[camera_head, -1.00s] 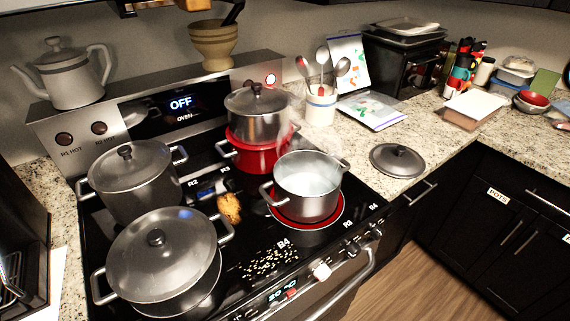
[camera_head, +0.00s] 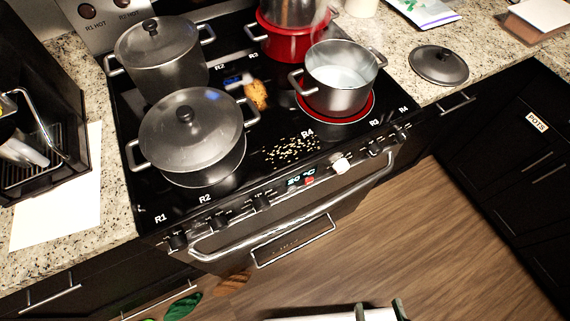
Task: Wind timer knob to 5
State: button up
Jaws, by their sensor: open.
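A white knob (camera_head: 340,163) sits on the stove's front panel, right of a small lit display (camera_head: 301,179). It is the only light-coloured knob there and looks like the timer knob, but I cannot read any marks or pointer on it.
Black knobs (camera_head: 220,220) line the panel on both sides, above the oven handle (camera_head: 270,236). A steaming open pot (camera_head: 341,80) stands on the glowing right burner. A large lidded pot (camera_head: 192,135) stands front left. A green item (camera_head: 183,306) lies at the bottom left. The wooden floor (camera_head: 430,240) at right is clear.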

aim_at(341, 166)
jog(key=k+j+z, duration=0.1)
jog(key=j+z, duration=0.2)
jog(key=z, duration=0.2)
jog(key=k+j+z, duration=0.15)
jog(key=z, duration=0.35)
jog(key=k+j+z, duration=0.25)
jog(key=z, duration=0.25)
